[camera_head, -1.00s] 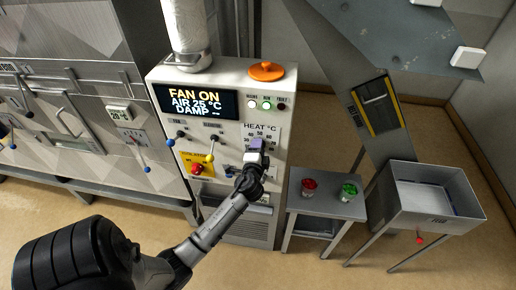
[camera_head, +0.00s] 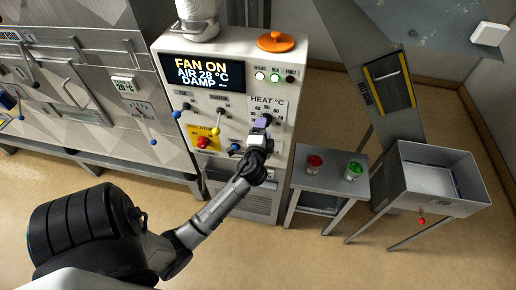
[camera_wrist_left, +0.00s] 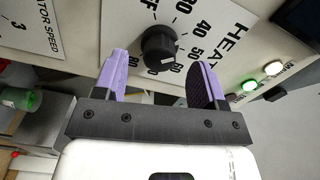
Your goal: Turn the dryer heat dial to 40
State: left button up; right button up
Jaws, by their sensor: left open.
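The heat dial (camera_wrist_left: 158,45) is a black round knob on the white HEAT °C scale plate (camera_wrist_left: 222,40) of the dryer panel. In the left wrist view, a pale mark on the knob faces the high-number side of the scale, but the exact number is unclear. My left gripper (camera_wrist_left: 160,78) is open, its purple fingers either side of the knob and apart from it in the picture. In the head view my left gripper (camera_head: 262,126) is in front of the scale and hides much of the dial. My right gripper is not in view.
The display (camera_head: 203,73) reads FAN ON, AIR 28 °C, DAMP. Levers with blue and yellow knobs (camera_head: 215,131) and a red stop button (camera_head: 204,142) are left of the dial. A side table (camera_head: 330,185) with red and green items and a metal bin (camera_head: 440,205) stand right.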

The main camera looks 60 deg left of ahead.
pick_arm(q)
jog(key=b+v, duration=0.2)
jog(key=v, duration=0.8)
dwell(0.5)
